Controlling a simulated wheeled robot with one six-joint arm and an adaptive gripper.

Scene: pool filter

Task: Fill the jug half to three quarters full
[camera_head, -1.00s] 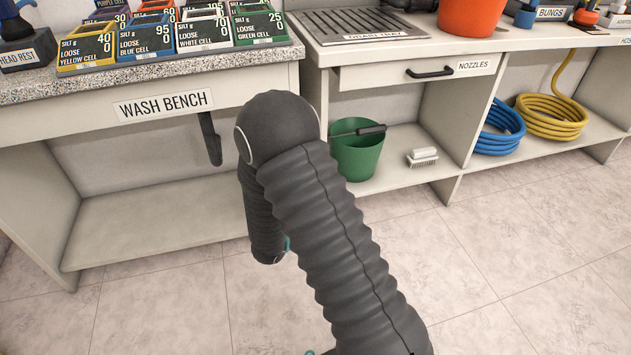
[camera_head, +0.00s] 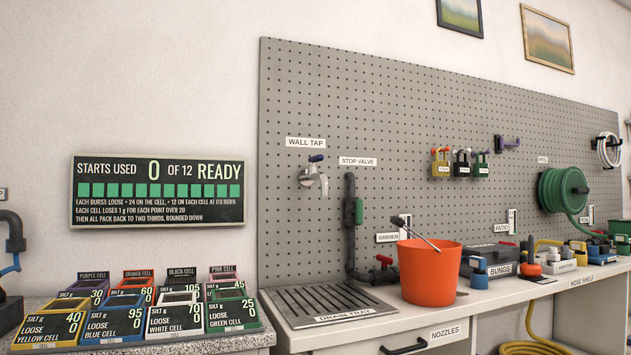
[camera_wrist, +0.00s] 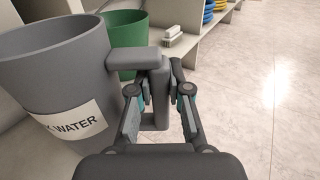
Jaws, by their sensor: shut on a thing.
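The jug (camera_wrist: 52,75) is a grey vessel with a white label ending in "WATER". It fills the left of the wrist view, upright or nearly so, and its handle (camera_wrist: 160,95) is between my gripper's fingers. My gripper (camera_wrist: 160,100) is shut on that handle. The jug's bottom and its contents are hidden. In the head view the wall tap (camera_head: 313,177) sticks out from the pegboard, with a blue lever on top and no stream showing. The drain tray (camera_head: 330,303) lies on the counter below it, bare. My gripper and the jug are outside the head view.
An orange bucket (camera_head: 430,272) with a rod in it stands right of the drain tray. Colored cell boxes (camera_head: 115,320) crowd the bench at left. The stop valve (camera_head: 358,210) sits on a dark pipe right of the tap. A green bucket (camera_wrist: 125,35) stands on a low shelf.

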